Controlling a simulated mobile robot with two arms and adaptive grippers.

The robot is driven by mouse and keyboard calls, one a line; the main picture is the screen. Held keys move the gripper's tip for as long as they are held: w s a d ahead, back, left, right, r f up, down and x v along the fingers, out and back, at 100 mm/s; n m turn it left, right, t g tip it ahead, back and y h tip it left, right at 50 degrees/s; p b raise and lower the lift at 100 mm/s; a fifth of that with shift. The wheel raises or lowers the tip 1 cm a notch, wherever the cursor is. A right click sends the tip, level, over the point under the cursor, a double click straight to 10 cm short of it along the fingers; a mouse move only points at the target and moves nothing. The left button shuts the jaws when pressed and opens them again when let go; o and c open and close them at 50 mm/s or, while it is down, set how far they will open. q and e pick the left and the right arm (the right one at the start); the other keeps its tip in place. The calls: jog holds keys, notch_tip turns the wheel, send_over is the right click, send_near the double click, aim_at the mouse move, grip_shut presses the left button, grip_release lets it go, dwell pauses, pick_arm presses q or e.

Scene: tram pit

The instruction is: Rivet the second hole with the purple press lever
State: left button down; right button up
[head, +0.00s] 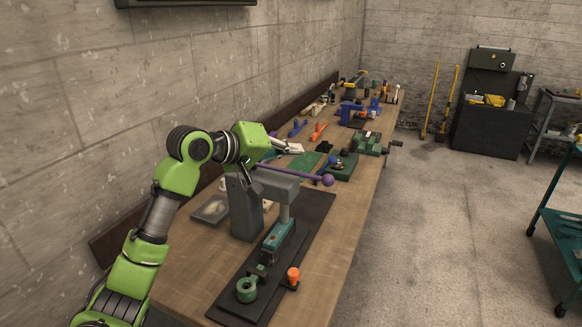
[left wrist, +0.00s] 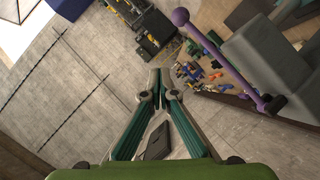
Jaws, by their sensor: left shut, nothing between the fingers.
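The purple press lever (head: 295,173) runs from the top of the grey rivet press (head: 246,210) to a ball knob at its right end. It also shows in the left wrist view (left wrist: 225,60), to the right of the fingers and apart from them. My left gripper (head: 292,147) is shut and empty, above the bench near the press head. Its fingertips meet in the left wrist view (left wrist: 157,82). A teal workpiece (head: 279,236) lies under the press ram. I cannot make out its holes. My right gripper is not in view.
The press stands on a dark base plate (head: 235,292) on the wooden bench (head: 335,262). An orange knob (head: 293,274) and a green ring part (head: 246,289) sit near its front. A green vise (head: 368,143) and several tools lie farther back. A wall borders the left.

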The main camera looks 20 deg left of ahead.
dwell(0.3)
pick_arm(q)
jog(key=c, duration=2.5)
grip_release()
jog(key=o, duration=0.8)
notch_tip(320, 180, down, 8)
jog(key=s+d+m+h+b, duration=0.1)
jog(key=h+b, duration=0.1)
jog(key=b, duration=0.2)
jog(key=shift+s+r+h+b, duration=0.25)
jog(key=shift+h+b, duration=0.05)
jog(key=shift+b, duration=0.1)
jog(key=t+h+b, duration=0.1)
jog(key=t+b, duration=0.1)
jog(key=b, duration=0.1)
send_near(323, 182)
jog(key=v, duration=0.2)
jog(key=shift+h, duration=0.3)
jog(key=p+x, duration=0.4)
jog(key=x, duration=0.9)
jog(key=shift+w+a+f, duration=0.1)
jog(key=shift+a+f, duration=0.1)
jog(key=shift+a, duration=0.05)
jog(key=shift+w+d+f, duration=0.1)
jog(key=shift+w+d, duration=0.2)
jog(key=shift+w, duration=0.1)
